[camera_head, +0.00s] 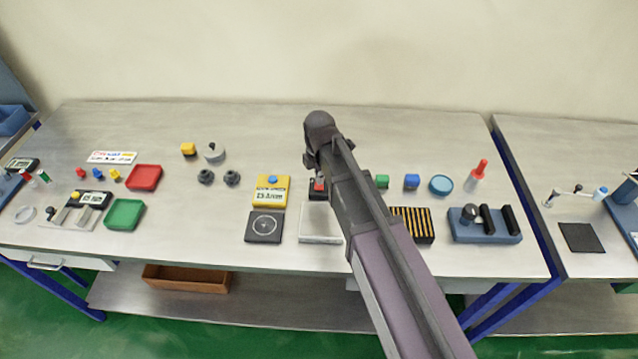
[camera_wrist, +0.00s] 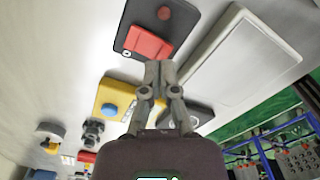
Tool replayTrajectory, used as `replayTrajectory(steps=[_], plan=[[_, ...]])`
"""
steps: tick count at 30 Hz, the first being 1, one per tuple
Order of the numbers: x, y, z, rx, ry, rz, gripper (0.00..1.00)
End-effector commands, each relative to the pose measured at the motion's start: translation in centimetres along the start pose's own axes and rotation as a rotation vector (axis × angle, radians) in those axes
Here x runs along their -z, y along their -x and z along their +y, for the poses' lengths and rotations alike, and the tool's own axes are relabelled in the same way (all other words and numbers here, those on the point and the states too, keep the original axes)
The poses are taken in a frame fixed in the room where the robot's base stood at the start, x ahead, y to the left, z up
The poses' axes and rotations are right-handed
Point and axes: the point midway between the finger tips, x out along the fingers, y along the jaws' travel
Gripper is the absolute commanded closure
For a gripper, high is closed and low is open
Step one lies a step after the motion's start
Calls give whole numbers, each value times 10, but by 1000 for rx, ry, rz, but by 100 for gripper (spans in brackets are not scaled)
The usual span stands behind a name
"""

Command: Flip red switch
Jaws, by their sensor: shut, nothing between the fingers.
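The red switch (camera_wrist: 150,46) is a red rocker on a dark plate (camera_wrist: 128,38) in the wrist view, with a small round red part (camera_wrist: 164,12) beyond it. In the head view, part of the red switch (camera_head: 319,185) shows beside my arm, which hides some of the plate. My gripper (camera_wrist: 160,68) is shut and empty. Its fingertips appear just below the rocker's near edge in the wrist view; I cannot tell whether they touch it.
A white plate (camera_head: 318,237) lies in front of the switch. A yellow box (camera_head: 271,198) with a blue button and a dark square plate (camera_head: 264,236) stand to the left. A striped black block (camera_head: 418,232) lies to the right. The back of the table is clear.

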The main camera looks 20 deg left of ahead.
Motion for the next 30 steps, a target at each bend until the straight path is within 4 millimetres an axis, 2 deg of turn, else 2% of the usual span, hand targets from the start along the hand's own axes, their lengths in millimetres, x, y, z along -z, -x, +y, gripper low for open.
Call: replayTrajectory(steps=[30], plan=[[0,-11,0,0,1,0,100]])
